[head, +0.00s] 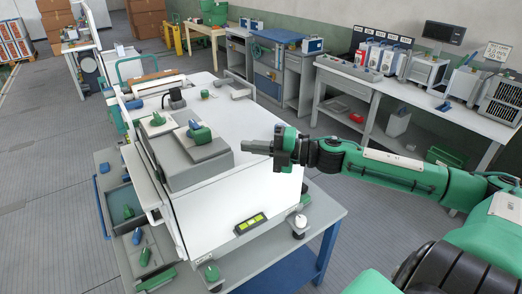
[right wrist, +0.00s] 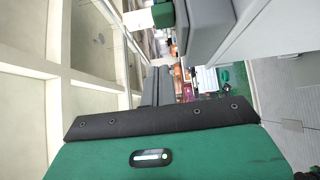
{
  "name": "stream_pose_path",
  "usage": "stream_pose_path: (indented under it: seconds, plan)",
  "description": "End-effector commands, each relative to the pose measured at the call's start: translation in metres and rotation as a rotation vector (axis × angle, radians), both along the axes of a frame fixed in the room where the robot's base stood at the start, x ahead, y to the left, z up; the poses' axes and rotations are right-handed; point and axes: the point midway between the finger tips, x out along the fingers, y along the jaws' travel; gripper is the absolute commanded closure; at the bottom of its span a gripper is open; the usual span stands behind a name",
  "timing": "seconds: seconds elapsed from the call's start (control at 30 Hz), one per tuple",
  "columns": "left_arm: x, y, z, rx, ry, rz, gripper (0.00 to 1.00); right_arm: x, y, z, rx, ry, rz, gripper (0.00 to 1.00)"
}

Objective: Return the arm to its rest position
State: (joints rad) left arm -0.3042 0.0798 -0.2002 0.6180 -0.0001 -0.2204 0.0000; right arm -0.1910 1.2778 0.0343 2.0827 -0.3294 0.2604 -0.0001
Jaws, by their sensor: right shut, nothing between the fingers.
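My right gripper (head: 257,147) reaches in from the right in the head view, above the right part of the white machine top (head: 240,110). Its grey fingers are shut and empty, pointing left toward a grey box (head: 185,172) and apart from it. In the right wrist view the shut fingers (right wrist: 157,84) point away from the green gripper body. Two grey plates on the box carry green and blue pieces (head: 199,133) (head: 157,119). My left gripper is not in view.
The white machine stands on a grey table (head: 318,214) with a blue lower shelf. Grey bins (head: 140,250) with green and blue pieces sit at its left. A workbench (head: 400,90) with instruments stands behind my right arm. Open floor lies at the far left.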

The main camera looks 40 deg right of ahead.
Motion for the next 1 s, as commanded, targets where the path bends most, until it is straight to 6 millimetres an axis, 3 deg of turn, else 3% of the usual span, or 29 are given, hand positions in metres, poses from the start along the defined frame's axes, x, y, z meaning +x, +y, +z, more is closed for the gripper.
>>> stream_pose_path:
  seconds: [0.8,1.0]
  plan:
    - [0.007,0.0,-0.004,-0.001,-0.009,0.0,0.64,-0.016,-0.014,0.0,0.003,0.001,-0.004,1.0]
    - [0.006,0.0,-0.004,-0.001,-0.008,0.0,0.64,-0.015,-0.022,-0.025,0.111,0.051,-0.138,1.0]
